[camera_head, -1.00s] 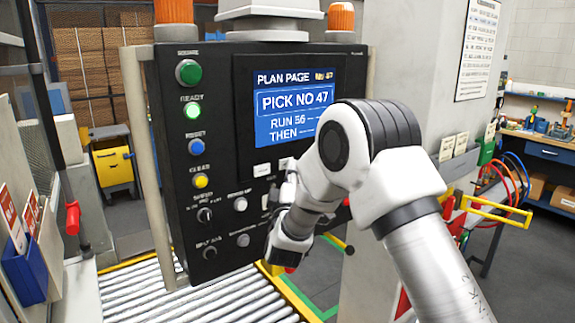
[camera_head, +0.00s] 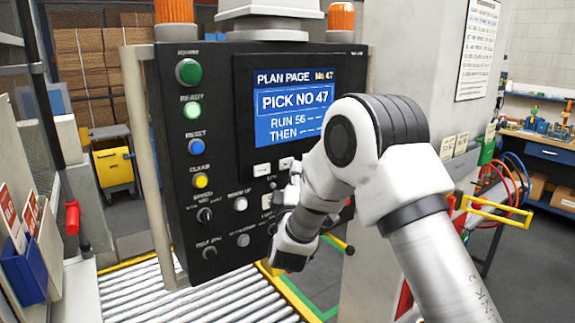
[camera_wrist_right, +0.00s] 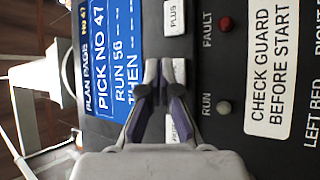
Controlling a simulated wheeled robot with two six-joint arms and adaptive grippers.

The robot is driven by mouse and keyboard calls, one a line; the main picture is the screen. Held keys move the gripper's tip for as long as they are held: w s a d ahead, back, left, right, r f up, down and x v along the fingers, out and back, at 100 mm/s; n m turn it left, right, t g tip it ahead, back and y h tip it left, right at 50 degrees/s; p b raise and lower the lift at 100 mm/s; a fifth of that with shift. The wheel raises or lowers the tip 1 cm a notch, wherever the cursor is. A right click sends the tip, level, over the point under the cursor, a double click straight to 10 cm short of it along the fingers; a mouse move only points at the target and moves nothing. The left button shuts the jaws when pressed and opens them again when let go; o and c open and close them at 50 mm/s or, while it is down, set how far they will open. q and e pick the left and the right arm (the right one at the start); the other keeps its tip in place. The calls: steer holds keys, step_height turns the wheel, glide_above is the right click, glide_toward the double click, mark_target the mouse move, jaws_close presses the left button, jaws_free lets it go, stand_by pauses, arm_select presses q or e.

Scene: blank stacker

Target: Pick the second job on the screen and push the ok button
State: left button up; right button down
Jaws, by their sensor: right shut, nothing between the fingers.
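The screen (camera_head: 291,108) on the black control panel (camera_head: 215,130) reads PLAN PAGE No 47, PICK NO 47, RUN 56 and THEN, with dashes after the last two. It shows sideways in the right wrist view (camera_wrist_right: 112,60). My right gripper (camera_wrist_right: 165,70) is shut and empty, its tips over the panel beside the screen, between the white PLUS key (camera_wrist_right: 175,17) and another white key (camera_wrist_right: 178,128) partly covered by a finger. Contact cannot be told. In the head view my right arm hides part of the screen and lower panel. I cannot identify an ok button. My left gripper is out of view.
A red FAULT lamp (camera_wrist_right: 225,23) and a RUN lamp (camera_wrist_right: 224,108) sit near the gripper. A roller conveyor (camera_head: 190,300) runs below.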

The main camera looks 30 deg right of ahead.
steer(key=shift+s, duration=0.1)
steer(key=shift+s+d+b, duration=0.2)
steer(key=shift+s+b, duration=0.1)
steer(key=shift+s, duration=2.1)
stand_by(1.0)
